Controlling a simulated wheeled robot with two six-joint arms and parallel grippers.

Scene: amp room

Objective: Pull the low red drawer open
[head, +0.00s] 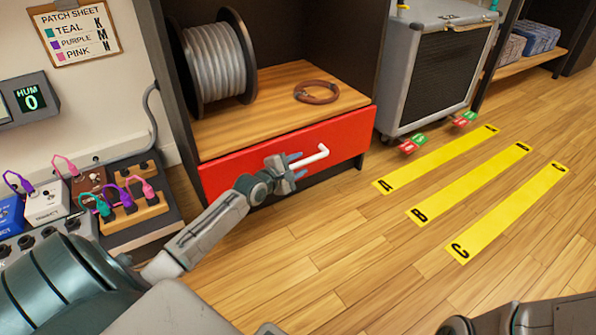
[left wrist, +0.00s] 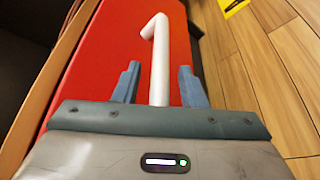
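The low red drawer (head: 235,172) sits at the bottom of the dark cabinet, and its front looks flush with the cabinet. Its white bar handle (head: 312,158) sticks out from the front. My left gripper (head: 292,160) is at the left part of the handle. In the left wrist view the handle (left wrist: 160,60) runs between the two blue-grey fingers of the gripper (left wrist: 157,85), with a gap on each side. The red drawer front (left wrist: 105,60) lies behind it. My right gripper is not clearly visible; only a dark part of my right arm shows at the bottom right.
A cable spool (head: 212,62) and a brown cable coil (head: 317,92) rest on the wooden shelf above the drawer. A grey amplifier (head: 398,80) stands right of the cabinet. Yellow floor strips (head: 470,185) lie at the right. The wooden floor before the drawer is clear.

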